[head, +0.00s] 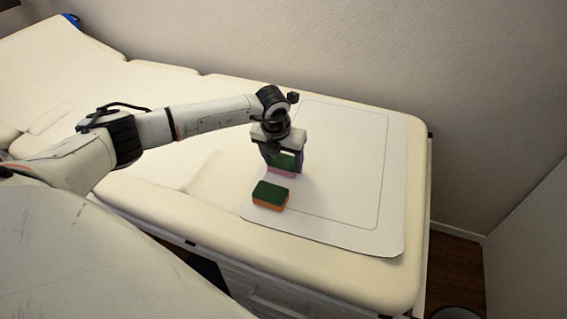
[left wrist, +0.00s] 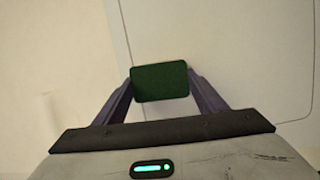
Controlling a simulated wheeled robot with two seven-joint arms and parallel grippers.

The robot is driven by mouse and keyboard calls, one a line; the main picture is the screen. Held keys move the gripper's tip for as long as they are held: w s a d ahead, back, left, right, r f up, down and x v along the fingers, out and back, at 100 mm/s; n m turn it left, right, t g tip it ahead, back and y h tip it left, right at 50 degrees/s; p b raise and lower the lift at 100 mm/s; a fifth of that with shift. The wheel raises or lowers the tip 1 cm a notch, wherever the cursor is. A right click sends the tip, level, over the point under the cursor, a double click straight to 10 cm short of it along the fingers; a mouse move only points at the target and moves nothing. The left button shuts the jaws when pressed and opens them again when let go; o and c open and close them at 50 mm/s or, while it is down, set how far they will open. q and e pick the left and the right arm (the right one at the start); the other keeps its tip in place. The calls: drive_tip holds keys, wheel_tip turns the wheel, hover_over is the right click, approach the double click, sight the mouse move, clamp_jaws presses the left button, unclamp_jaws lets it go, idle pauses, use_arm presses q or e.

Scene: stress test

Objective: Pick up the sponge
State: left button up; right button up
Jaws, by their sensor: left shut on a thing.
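Two sponges show in the head view. One sponge, green on top and pink below (head: 283,171), is between the fingers of my left gripper (head: 283,164). The gripper is shut on it, pointing down. In the left wrist view the green top of this sponge (left wrist: 160,82) sits between the two purple fingers (left wrist: 160,88). A second sponge, green on top and orange below (head: 270,196), lies on the white mat, nearer to me and apart from the gripper. I cannot tell whether the held sponge touches the mat. My right gripper is not in view.
The white mat (head: 340,205) lies on a cream padded couch (head: 150,185). The mat is clear to the right of the sponges. A wall (head: 350,50) runs behind the couch. A blue thing (head: 71,20) is at the far left end.

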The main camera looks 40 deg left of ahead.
sight(283, 162)
use_arm(q)
wheel_tip(283, 162, up, 10)
drive_tip(key=o, duration=0.5)
drive_tip(key=c, duration=0.3)
drive_tip(key=shift+d, duration=0.1)
drive_tip(key=shift+c, duration=0.2)
